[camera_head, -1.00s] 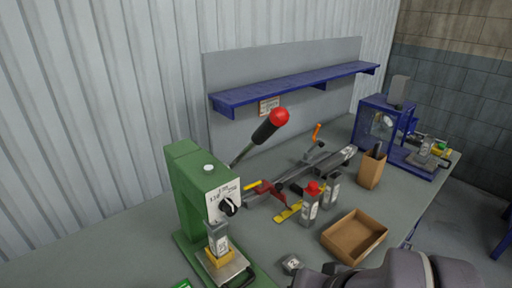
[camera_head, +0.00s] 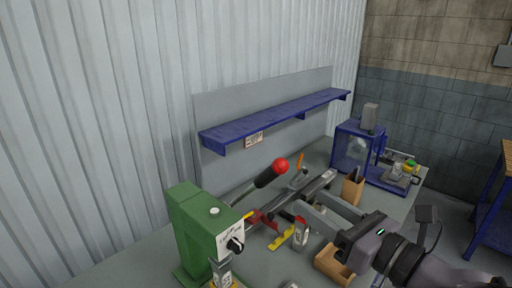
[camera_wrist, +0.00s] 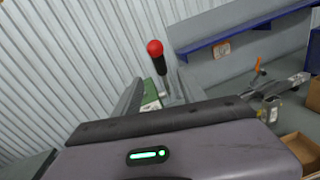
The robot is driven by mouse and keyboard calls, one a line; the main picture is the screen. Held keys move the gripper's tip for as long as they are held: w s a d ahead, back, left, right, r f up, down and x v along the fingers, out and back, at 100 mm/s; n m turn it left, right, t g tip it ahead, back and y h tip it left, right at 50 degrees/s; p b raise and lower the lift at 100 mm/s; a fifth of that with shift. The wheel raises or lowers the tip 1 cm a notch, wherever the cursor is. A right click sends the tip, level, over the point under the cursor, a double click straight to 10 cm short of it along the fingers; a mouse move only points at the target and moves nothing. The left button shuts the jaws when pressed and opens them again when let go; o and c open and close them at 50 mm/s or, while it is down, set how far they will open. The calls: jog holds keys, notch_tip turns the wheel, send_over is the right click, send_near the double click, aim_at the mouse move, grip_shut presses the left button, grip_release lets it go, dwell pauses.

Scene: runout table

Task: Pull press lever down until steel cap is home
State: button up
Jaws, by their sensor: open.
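The green press (camera_head: 196,225) stands at the lower left of the head view, with a dial on its white front plate. Its lever (camera_head: 268,177) slants up to the right, with a black grip and a red knob (camera_head: 281,165). My gripper (camera_head: 304,199) is open and empty, right of and below the knob, apart from it. In the wrist view the knob (camera_wrist: 155,47) and grip stand beyond the fingers, and part of the green press (camera_wrist: 150,96) shows between them. The ram (camera_head: 222,272) is cut by the lower edge; I cannot make out the steel cap.
A blue shelf (camera_head: 270,118) runs along the back panel. A blue-framed machine (camera_head: 352,150) stands at the far right of the table.

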aim_at(278, 176)
jog(key=p+x, duration=0.7)
jog(key=shift+w+a+r, duration=0.2)
jog(key=shift+r, duration=0.2)
jog(key=x, duration=0.3)
jog(key=f+x, duration=0.1)
jog(key=x, duration=0.5)
jog(key=shift+a+f, duration=0.15)
jog(key=shift+a, duration=0.05)
jog(key=shift+s, duration=0.1)
grip_shut()
